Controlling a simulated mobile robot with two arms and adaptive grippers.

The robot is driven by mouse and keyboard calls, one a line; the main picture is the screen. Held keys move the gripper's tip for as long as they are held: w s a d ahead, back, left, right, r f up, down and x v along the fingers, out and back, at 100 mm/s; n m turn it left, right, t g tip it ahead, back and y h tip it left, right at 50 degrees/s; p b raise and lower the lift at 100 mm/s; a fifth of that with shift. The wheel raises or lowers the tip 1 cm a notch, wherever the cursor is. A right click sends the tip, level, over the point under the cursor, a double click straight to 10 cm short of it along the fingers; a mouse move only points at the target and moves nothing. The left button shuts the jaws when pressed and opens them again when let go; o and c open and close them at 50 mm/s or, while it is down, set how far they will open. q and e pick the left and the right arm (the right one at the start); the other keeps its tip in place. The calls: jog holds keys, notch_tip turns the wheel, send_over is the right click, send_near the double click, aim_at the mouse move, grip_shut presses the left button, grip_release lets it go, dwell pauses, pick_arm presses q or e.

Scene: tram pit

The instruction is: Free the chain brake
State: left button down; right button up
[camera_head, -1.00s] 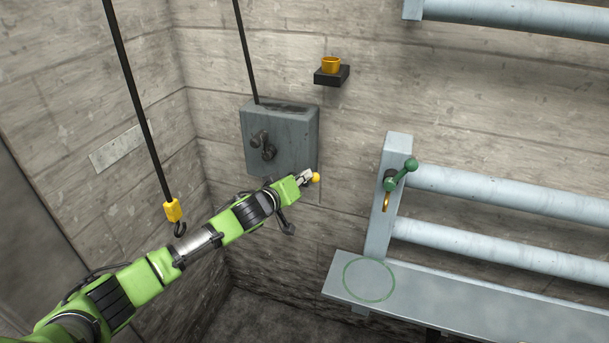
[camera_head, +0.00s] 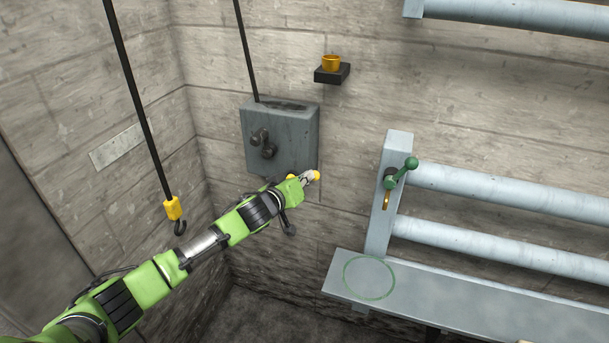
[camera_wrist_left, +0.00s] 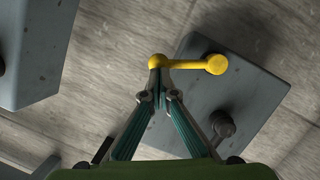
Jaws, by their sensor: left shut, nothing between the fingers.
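My left gripper (camera_head: 313,176) is at the lower right edge of the grey wall box (camera_head: 285,140), with its fingers closed together. A yellow lever (camera_wrist_left: 188,64) with rounded ends shows in the left wrist view. The fingertips (camera_wrist_left: 160,72) meet at its left end and seem to touch it, but do not enclose it. In the head view only a bit of yellow shows at the fingertips. A dark crank handle (camera_head: 262,142) sits on the box front; its knob also shows in the left wrist view (camera_wrist_left: 221,123). My right gripper is not in view.
A yellow hook block (camera_head: 173,209) hangs at left. A yellow cup (camera_head: 331,63) stands on a small black wall shelf. A grey post (camera_head: 380,225) with a green lever (camera_head: 402,173) and rails stands right. A grey bench (camera_head: 450,290) bears a green ring (camera_head: 370,278).

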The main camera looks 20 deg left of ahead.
pick_arm(q)
jog(key=shift+d+f+m, duration=0.2)
jog(key=shift+m, duration=0.1)
notch_tip(320, 180, down, 6)
jog(key=d+m+y+b, duration=0.1)
jog(key=m+y+b, duration=0.2)
jog(key=m, duration=0.3)
jog(key=shift+d+f+m+y+b, duration=0.2)
jog(key=shift+d+m+y+b, duration=0.1)
jog(key=shift+b, duration=0.6)
jog(key=shift+f, duration=0.1)
dwell(0.3)
